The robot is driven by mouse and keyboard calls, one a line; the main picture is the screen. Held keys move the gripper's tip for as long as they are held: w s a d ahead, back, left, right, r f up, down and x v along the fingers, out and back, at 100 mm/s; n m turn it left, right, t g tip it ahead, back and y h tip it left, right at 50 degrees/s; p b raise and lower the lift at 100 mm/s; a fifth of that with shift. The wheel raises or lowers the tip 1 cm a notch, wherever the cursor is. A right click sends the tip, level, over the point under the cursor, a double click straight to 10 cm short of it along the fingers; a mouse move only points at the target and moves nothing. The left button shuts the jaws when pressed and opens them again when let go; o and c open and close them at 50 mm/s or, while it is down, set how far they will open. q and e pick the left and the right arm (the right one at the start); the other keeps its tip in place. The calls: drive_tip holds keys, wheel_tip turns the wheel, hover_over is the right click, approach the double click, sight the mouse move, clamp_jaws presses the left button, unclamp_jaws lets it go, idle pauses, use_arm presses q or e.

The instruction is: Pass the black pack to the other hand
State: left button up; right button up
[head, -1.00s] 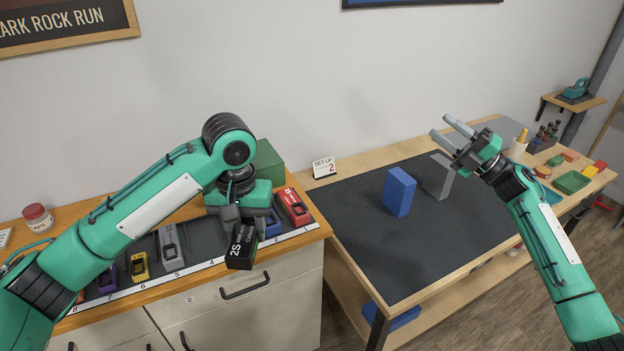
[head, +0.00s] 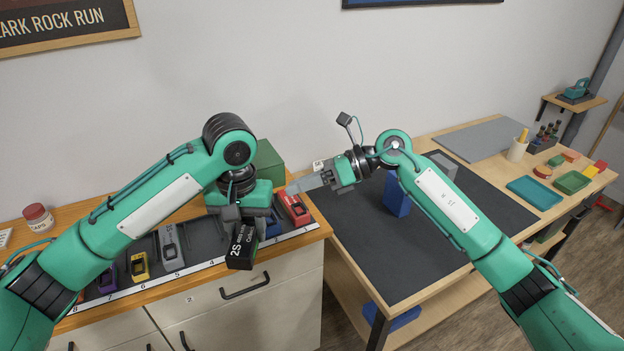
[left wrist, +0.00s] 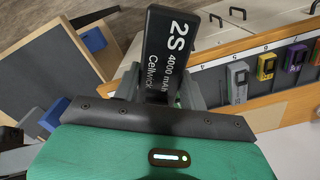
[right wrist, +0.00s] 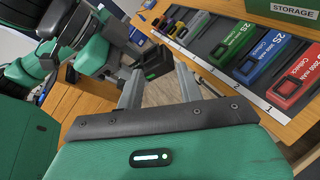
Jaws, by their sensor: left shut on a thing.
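The black pack (head: 241,248), marked 2S, is held in my left gripper (head: 243,216) above the front edge of the battery cabinet. In the left wrist view the black pack (left wrist: 168,55) stands between the fingers, its printed face showing. My right gripper (head: 308,183) is open and empty, right of the pack and apart from it, with its fingers pointing left. In the right wrist view the black pack (right wrist: 155,62) shows beyond and between the parted fingers, with my left gripper beside it.
A numbered rack on the cabinet holds several packs, including a red pack (head: 293,206) and a yellow pack (head: 139,266). A green storage box (head: 268,164) stands behind. The right bench has a dark mat (head: 400,260) with a blue block (head: 396,197) and a grey block (head: 443,165).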

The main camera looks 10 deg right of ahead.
drive_tip(key=x, duration=1)
use_arm(q)
drive_tip(key=shift+d, duration=0.1)
drive_tip(key=shift+o, duration=0.2)
drive_tip(key=shift+r, duration=0.1)
use_arm(e)
drive_tip(key=shift+s, duration=0.1)
clamp_jaws()
use_arm(q)
drive_tip(key=o, duration=1.3)
use_arm(e)
drive_tip(key=shift+r, duration=0.1)
